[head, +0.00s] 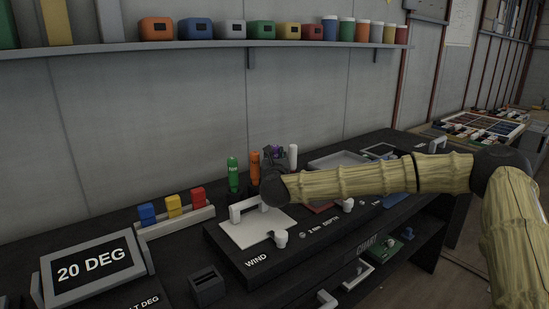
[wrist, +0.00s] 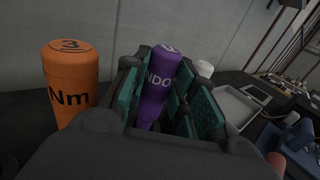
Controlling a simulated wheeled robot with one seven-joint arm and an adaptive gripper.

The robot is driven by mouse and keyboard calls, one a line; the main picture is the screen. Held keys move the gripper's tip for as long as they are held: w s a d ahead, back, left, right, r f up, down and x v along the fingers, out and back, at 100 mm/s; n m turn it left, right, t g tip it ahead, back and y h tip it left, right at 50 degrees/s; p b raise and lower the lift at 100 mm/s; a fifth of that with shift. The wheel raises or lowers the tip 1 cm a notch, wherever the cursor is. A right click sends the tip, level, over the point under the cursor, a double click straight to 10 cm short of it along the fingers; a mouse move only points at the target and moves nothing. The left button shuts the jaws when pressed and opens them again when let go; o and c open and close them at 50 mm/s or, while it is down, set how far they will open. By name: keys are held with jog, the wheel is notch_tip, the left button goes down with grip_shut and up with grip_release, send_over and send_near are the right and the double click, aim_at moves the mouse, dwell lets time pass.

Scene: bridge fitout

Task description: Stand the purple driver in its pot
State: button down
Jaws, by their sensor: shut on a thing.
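An orange driver (wrist: 70,85) marked Nm stands close left of my gripper. A green driver (head: 233,175) stands in a dark pot further left. A white cylinder (head: 293,155) is just to the right. A grey tray (head: 338,160) lies further right. A shelf (head: 200,47) runs above.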

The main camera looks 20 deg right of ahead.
dwell(0.3)
jog(key=c, duration=1.1)
grip_release()
jog(key=shift+r, duration=0.1)
